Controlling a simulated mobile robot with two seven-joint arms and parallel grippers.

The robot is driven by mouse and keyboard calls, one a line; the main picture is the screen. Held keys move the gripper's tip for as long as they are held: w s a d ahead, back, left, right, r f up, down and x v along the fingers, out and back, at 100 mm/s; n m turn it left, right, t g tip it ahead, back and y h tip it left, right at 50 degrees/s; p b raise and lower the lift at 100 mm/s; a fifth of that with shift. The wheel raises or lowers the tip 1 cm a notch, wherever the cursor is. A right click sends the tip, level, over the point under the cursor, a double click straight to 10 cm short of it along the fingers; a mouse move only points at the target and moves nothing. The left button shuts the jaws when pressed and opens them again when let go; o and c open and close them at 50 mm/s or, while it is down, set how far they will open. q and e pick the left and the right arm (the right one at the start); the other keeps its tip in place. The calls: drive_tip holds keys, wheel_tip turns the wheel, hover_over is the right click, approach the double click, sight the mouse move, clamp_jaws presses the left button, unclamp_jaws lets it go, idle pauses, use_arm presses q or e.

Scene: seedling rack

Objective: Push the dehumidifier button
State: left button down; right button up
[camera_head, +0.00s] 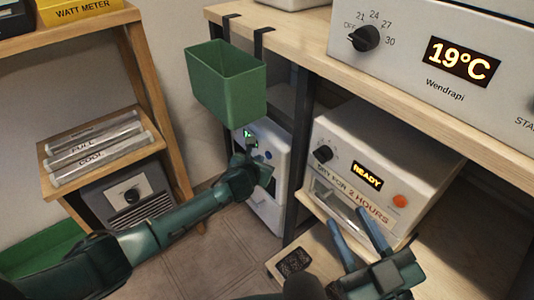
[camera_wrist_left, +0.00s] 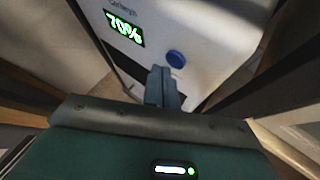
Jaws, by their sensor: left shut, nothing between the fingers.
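The dehumidifier (camera_head: 267,213) is a white unit standing low under the wooden bench, with a green lit display (camera_head: 250,138). In the left wrist view its display reads 70% (camera_wrist_left: 124,29), and a round blue button (camera_wrist_left: 175,59) sits on its panel. My left gripper (camera_head: 262,164) is in front of the panel. In the left wrist view my left gripper (camera_wrist_left: 163,70) has its blue fingers shut together and empty, with the tips just below and left of the button. I cannot tell whether they touch the panel. My right gripper (camera_head: 355,218) is open, its two fingers apart.
A green bin (camera_head: 232,95) hangs from the bench edge (camera_head: 300,55) above the dehumidifier. A white dryer reading READY (camera_head: 368,176) stands right of a dark bench post (camera_head: 297,150). A wooden shelf (camera_head: 150,100) with clear labelled tubes is at left. Floor (camera_head: 235,245) shows between.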

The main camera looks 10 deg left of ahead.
use_arm(q)
drive_tip(key=s+a+p, duration=0.4)
drive_tip(key=shift+s+p, duration=0.15)
drive_tip(key=shift+p, duration=0.15)
idle(0.5)
drive_tip(key=shift+a, duration=0.1)
